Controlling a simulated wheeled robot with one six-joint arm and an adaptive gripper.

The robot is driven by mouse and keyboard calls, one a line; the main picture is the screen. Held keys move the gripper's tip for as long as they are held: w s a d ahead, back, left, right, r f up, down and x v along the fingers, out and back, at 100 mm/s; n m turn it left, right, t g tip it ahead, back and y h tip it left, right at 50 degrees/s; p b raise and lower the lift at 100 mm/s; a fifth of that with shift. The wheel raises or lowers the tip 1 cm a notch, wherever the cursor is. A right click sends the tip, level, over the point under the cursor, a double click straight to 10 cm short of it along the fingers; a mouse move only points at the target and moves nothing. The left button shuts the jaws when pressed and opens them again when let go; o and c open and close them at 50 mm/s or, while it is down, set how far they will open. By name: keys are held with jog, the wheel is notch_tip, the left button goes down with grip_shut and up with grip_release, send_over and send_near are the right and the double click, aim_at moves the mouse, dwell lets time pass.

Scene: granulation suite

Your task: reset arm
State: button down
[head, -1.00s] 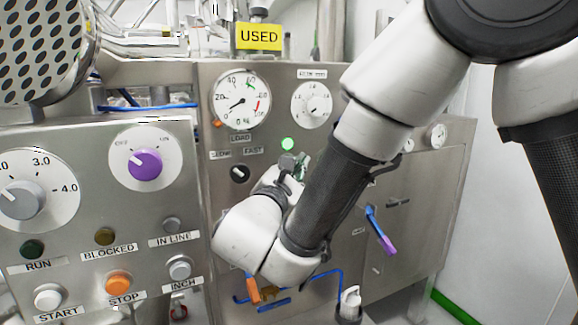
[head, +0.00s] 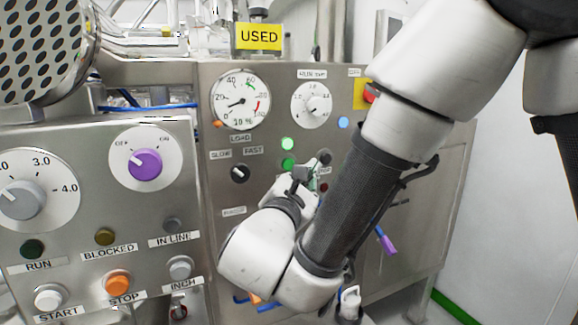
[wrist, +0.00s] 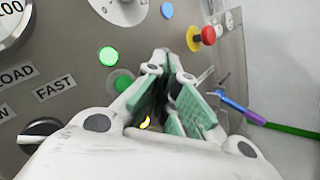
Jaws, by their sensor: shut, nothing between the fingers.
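My gripper (wrist: 165,95) shows in the wrist view with its green-padded fingers closed together and nothing between them. In the head view my gripper (head: 308,172) is small and partly hidden by my wrist, in front of the steel control panel (head: 225,160). It is beside a lit green lamp (head: 288,144) and a second green button (head: 288,164). In the wrist view the lit green lamp (wrist: 108,57) and the green button (wrist: 122,80) are left of the fingers. I cannot tell whether the fingertips touch the panel.
A red emergency knob on a yellow collar (wrist: 203,37) is right of the fingers. A black selector (head: 239,174) and a load gauge (head: 241,100) are left of my gripper. A blue and purple handle (wrist: 240,110) sticks out at the right. A nearer panel (head: 75,215) carries several buttons.

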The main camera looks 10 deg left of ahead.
jog(key=s+d+f+m+g+h, duration=0.15)
jog(key=d+f+m+g, duration=0.3)
jog(key=d, duration=0.45)
jog(key=s+d+f+m+g+h, duration=0.1)
jog(key=s+d+f+m+g, duration=0.15)
jog(key=d+g, duration=0.45)
jog(key=s+d+f+m+g+h, duration=0.1)
jog(key=d+f+m+g, duration=0.3)
jog(key=d, duration=0.6)
jog(key=s+d+r+m+y, duration=0.3)
jog(key=s+d+m, duration=0.2)
jog(key=d+m, duration=0.2)
jog(key=s+d+r+m+y, duration=0.3)
jog(key=s+d+m+y, duration=0.1)
jog(key=d+m, duration=0.4)
jog(key=shift+s+d+r+t, duration=0.35)
jog(key=shift+s+d, duration=0.4)
jog(key=shift+s, duration=0.15)
